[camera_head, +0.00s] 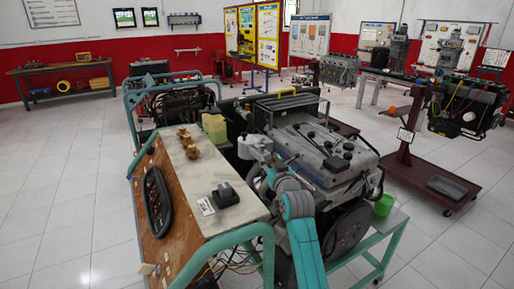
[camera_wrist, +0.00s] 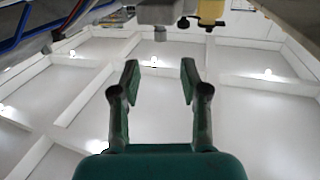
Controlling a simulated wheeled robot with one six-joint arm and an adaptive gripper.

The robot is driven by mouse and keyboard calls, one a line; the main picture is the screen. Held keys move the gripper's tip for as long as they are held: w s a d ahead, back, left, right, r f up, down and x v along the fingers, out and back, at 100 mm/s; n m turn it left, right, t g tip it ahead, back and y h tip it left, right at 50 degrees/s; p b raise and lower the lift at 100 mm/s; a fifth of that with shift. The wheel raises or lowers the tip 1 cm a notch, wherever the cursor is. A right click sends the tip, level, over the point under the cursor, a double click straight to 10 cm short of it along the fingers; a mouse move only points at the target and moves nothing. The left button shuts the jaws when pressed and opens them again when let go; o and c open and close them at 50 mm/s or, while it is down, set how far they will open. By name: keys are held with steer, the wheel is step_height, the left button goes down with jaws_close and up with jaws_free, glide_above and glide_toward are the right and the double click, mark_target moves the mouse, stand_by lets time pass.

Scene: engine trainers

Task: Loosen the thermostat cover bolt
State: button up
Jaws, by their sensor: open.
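The engine trainer (camera_head: 320,155) with its grey top cover stands in the middle of the head view, and my arm reaches over its near left side. I cannot pick out the thermostat cover or its bolt for certain. In the wrist view my gripper (camera_wrist: 160,80) is open, with two dark green fingers apart and nothing between them. Beyond the fingertips, at the top of the picture, is a dark grey part with a small block-like stub (camera_wrist: 160,34), apart from the fingers. Whether this stub is the bolt I cannot tell. My fingers are not clear in the head view.
A control panel bench (camera_head: 230,190) on a teal frame, carrying a black box (camera_head: 225,195) and brass parts, stands left of the engine. A green cup (camera_head: 384,205) stands at the right. Another engine on a red stand (camera_head: 405,150) is farther right. The left floor is clear.

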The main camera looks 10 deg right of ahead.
mark_target(263, 147)
steer(key=w, duration=1)
steer(key=shift+w+a, duration=0.35)
jaws_close()
